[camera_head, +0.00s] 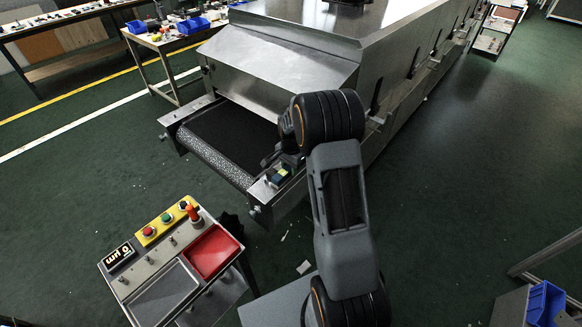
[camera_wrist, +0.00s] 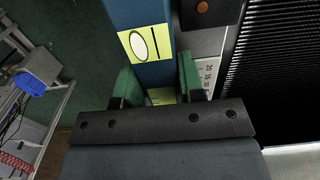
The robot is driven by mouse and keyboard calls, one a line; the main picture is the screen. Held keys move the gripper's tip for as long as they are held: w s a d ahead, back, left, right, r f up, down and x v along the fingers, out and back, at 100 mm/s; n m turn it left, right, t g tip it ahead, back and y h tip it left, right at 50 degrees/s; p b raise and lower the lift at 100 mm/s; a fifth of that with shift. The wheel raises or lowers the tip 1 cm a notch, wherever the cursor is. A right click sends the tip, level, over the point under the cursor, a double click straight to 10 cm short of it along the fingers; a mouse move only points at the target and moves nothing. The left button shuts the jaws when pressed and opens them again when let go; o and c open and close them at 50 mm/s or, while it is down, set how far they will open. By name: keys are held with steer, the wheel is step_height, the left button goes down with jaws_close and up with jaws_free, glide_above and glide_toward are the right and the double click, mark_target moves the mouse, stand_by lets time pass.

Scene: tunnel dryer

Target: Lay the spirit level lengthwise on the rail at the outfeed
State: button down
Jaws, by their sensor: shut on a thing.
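The spirit level is a blue bar with a pale yellow vial window (camera_wrist: 145,42) in the wrist view. My gripper (camera_wrist: 158,84) is shut on it, with a green finger on either side. The level points up the picture, roughly along the metal rail (camera_wrist: 208,72), which shows at its right with a printed scale. In the head view my gripper (camera_head: 279,174) is over the near right corner of the outfeed, by the side rail (camera_head: 259,192). The level is small and mostly hidden there by my arm. I cannot tell whether it touches the rail.
The black belt (camera_head: 232,133) lies left of the rail in the head view, under the dryer's sloped hood (camera_head: 275,70). A control stand (camera_head: 152,255) with buttons and a red tray (camera_head: 210,250) stands in front. A bench with blue bins (camera_head: 193,25) is behind left.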

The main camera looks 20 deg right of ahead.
steer(key=shift+f, duration=0.1)
steer(key=c, duration=0.7)
jaws_free()
steer(key=shift+c, duration=0.2)
step_height(320, 180, up, 12)
steer(key=s+a+r+n+t, duration=0.2)
steer(key=s+a+r+n, duration=0.45)
steer(key=s, duration=0.35)
steer(key=s+a+n, duration=0.2)
steer(key=s+n, duration=0.1)
steer(key=s, duration=0.3)
steer(key=s+a+n+t, duration=0.1)
steer(key=s+a+n, duration=0.1)
steer(key=s, duration=0.4)
steer(key=shift+a+n+t, duration=0.25)
steer(key=shift+n+t, duration=0.05)
steer(key=shift+n, duration=0.55)
steer(key=shift+s+f, duration=0.1)
